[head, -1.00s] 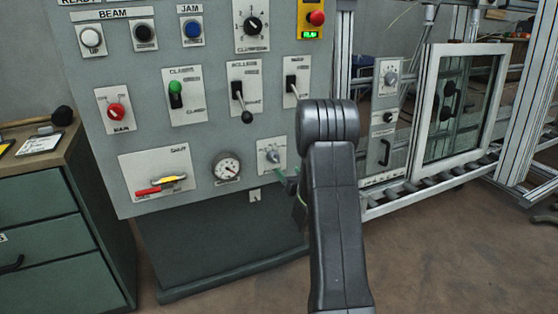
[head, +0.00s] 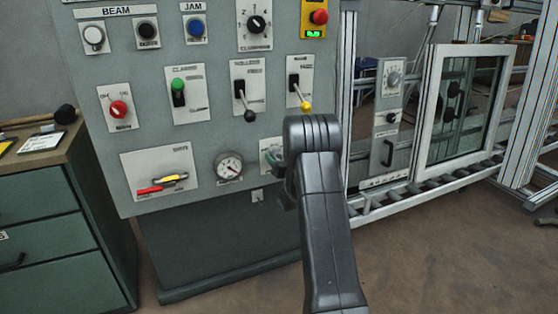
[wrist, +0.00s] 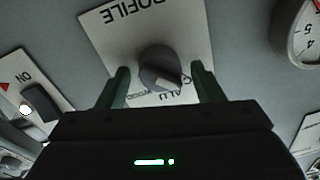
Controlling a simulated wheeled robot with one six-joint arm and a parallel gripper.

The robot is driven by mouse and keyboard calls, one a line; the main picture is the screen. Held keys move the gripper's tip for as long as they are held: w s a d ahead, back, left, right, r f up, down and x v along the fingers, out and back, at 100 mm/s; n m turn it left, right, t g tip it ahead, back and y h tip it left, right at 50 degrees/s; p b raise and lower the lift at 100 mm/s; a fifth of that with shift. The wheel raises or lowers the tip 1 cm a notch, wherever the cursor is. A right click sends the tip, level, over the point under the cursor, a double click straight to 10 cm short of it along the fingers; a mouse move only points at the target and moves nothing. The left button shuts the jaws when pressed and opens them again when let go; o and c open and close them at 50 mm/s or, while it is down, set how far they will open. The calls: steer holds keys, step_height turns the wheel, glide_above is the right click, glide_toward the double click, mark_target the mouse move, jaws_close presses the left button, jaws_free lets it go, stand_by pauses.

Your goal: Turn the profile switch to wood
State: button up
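The profile switch is a dark round knob (wrist: 160,66) on a white plate marked PROFILE (wrist: 112,32), upside down in the wrist view. ALU and what looks like WOOD are printed along the plate's lower edge there. A pale mark on the knob faces the ALU side; its exact setting is hard to read. My gripper (wrist: 160,75) is open, its green fingers apart on either side of the knob, with no clear contact. In the head view the plate (head: 267,148) is partly hidden by my arm, and my gripper (head: 285,190) shows only partly.
A gauge (head: 229,167) sits left of the switch; a lever with a yellow ball (head: 305,106) is above it. A framed window (head: 459,110) stands on rollers at right.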

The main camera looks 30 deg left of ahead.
steer(key=c, duration=0.8)
steer(key=shift+c, duration=0.2)
steer(key=shift+m, duration=0.3)
steer(key=m, duration=0.3)
steer(key=shift+m, duration=0.4)
steer(key=m, duration=0.4)
steer(key=shift+f+m+t+b, duration=0.1)
steer(key=shift+m+t+b, duration=0.2)
steer(key=m, duration=0.4)
steer(key=shift+f+m, duration=0.1)
steer(key=shift+m, duration=0.2)
steer(key=shift+f+m, duration=0.1)
steer(key=shift+m, duration=2.3)
